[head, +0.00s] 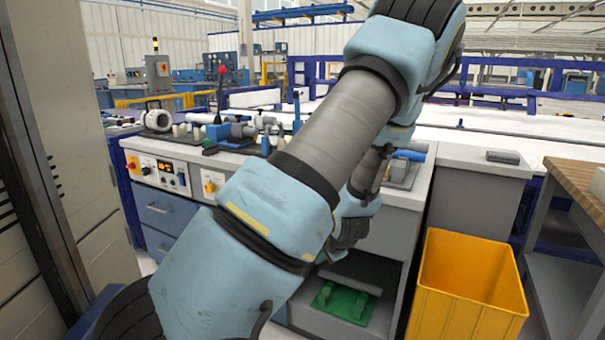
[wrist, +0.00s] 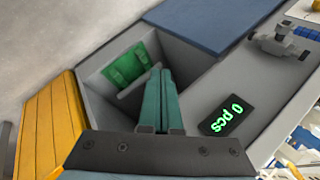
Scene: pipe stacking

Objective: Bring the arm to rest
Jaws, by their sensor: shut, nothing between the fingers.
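My arm reaches across the middle of the head view, and my gripper is hidden behind its links there. In the wrist view my gripper (wrist: 160,75) shows two teal fingers lying together, shut and empty. They point over an open grey compartment. In it, a grey pipe (head: 350,278) lies by a green holder (head: 345,303) in the lower part of the bench. The wrist view also shows the holder (wrist: 124,66) and part of the pipe (wrist: 133,88), beyond and left of the fingertips. The fingers partly cover the pipe, and no contact is clear.
A yellow bin (head: 470,285) stands right of the bench compartment. The workbench (head: 165,150) carries fixtures and a control panel. A display (wrist: 226,114) reading "0 pcs" sits right of the fingers. A wooden-topped table (head: 575,178) stands at right.

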